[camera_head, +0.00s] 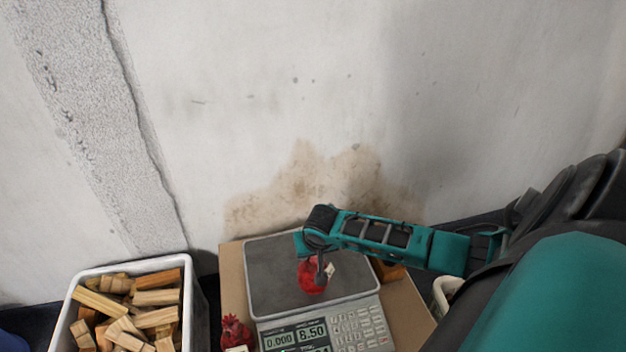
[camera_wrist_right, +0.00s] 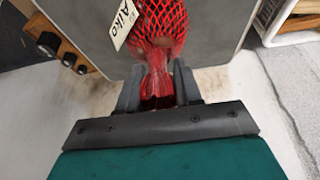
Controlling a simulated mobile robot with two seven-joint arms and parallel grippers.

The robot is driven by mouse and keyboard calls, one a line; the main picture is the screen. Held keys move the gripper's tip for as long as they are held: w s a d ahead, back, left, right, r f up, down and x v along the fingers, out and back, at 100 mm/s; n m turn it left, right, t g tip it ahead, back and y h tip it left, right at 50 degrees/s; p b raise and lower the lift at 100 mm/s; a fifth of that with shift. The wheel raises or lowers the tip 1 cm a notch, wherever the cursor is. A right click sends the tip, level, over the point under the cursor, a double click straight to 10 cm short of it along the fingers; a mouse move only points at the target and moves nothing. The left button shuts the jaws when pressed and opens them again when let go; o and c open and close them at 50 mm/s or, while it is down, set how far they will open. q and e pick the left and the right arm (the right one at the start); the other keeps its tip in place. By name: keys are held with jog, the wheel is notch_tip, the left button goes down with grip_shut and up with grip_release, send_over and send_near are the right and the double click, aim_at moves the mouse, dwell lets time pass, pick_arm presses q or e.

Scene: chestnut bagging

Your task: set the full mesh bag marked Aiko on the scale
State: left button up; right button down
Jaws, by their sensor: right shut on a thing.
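The red mesh bag (camera_head: 312,278) is held over the scale's dark plate (camera_head: 265,275). In the right wrist view the mesh bag (camera_wrist_right: 172,20) is filled with something brown, and its tag (camera_wrist_right: 123,22) reads "Aiko". My right gripper (camera_wrist_right: 158,88) is shut on the gathered neck of the bag. In the head view my right gripper (camera_head: 318,262) reaches in from the right above the plate. I cannot tell whether the bag touches the plate. The scale's display (camera_head: 295,338) shows 0.000 and 8.50. My left gripper is not in view.
Another red mesh bag (camera_head: 236,332) stands left of the scale's keypad (camera_head: 360,328). A white bin (camera_head: 193,300) of wood pieces stands at the left. A wooden piece with black knobs (camera_wrist_right: 62,50) shows beside the scale in the wrist view. A stained wall (camera_head: 300,190) stands behind.

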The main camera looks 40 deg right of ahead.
jog(key=c, duration=0.8)
grip_release()
jog(key=shift+f, duration=0.1)
jog(key=shift+o, duration=0.2)
jog(key=shift+r, duration=0.35)
jog(key=p+v, duration=0.5)
jog(key=v, duration=0.7)
jog(key=s+a+n+t+y, duration=0.2)
jog(key=s+a+n+t, duration=0.1)
jog(key=a, duration=0.7)
jog(key=s+a+n+t+y, duration=0.3)
jog(key=a+n, duration=0.2)
jog(key=a, duration=0.6)
jog(key=shift+s+r+n+t, duration=0.2)
jog(key=shift+s+n+t, duration=0.1)
jog(key=shift+s+t, duration=0.1)
